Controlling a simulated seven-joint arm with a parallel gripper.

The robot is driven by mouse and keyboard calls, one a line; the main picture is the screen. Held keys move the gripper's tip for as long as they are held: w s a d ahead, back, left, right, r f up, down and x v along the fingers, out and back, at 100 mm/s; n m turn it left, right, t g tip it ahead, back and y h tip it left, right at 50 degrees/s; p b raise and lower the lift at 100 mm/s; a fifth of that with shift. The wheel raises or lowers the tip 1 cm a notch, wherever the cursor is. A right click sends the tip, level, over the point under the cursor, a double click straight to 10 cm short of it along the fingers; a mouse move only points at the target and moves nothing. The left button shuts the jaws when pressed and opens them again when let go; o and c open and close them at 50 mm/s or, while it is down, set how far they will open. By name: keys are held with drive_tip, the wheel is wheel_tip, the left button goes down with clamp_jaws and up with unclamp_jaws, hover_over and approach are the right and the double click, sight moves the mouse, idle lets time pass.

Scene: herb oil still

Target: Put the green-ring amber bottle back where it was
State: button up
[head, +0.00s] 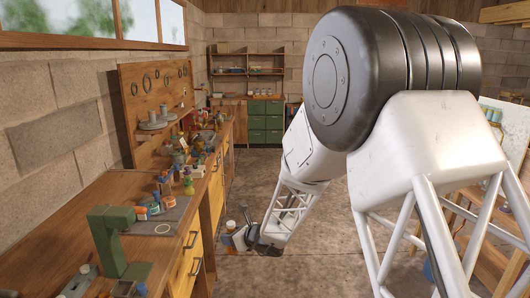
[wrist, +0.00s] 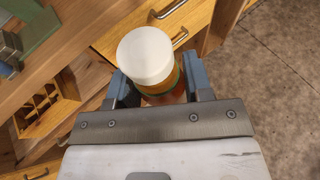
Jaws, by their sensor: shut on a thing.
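The green-ring amber bottle (wrist: 146,57) is in my gripper (wrist: 161,84), with its white cap toward the wrist camera. Part of its amber body and a sliver of green ring show below the cap; the fingers and palm hide the rest. The two fingers close on it from both sides. In the head view my gripper (head: 240,238) is small, in the air just off the bench's front edge, to the right of the drawers. The bottle (head: 231,227) shows there as a pale cap over an orange-brown body.
The wooden bench (head: 60,215) runs along the left wall. A green stand (head: 108,240) is at its near end. Behind it is a grey mat (head: 180,212) bearing a white ring (head: 163,228), with several small bottles crowded around it. Drawer handles (head: 196,266) jut from the front.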

drive_tip(key=w+d+f+m+t+h, duration=0.1)
drive_tip(key=w+d, duration=0.4)
drive_tip(key=d, duration=0.5)
drive_tip(key=w+d+f+m+t+h, duration=0.2)
drive_tip(key=w+d+f+m+h, duration=0.1)
drive_tip(key=d, duration=0.6)
drive_tip(key=w+d+f+m+t+h, duration=0.2)
drive_tip(key=w+d+f, duration=0.4)
drive_tip(key=d, duration=0.4)
drive_tip(key=shift+w+d+f+m+h, duration=0.35)
drive_tip(key=shift+w+m+h, duration=0.25)
drive_tip(key=shift+w+m, duration=0.25)
drive_tip(key=shift+s+a+t, duration=0.1)
drive_tip(key=shift+a+t, duration=0.05)
drive_tip(key=shift+t, duration=0.15)
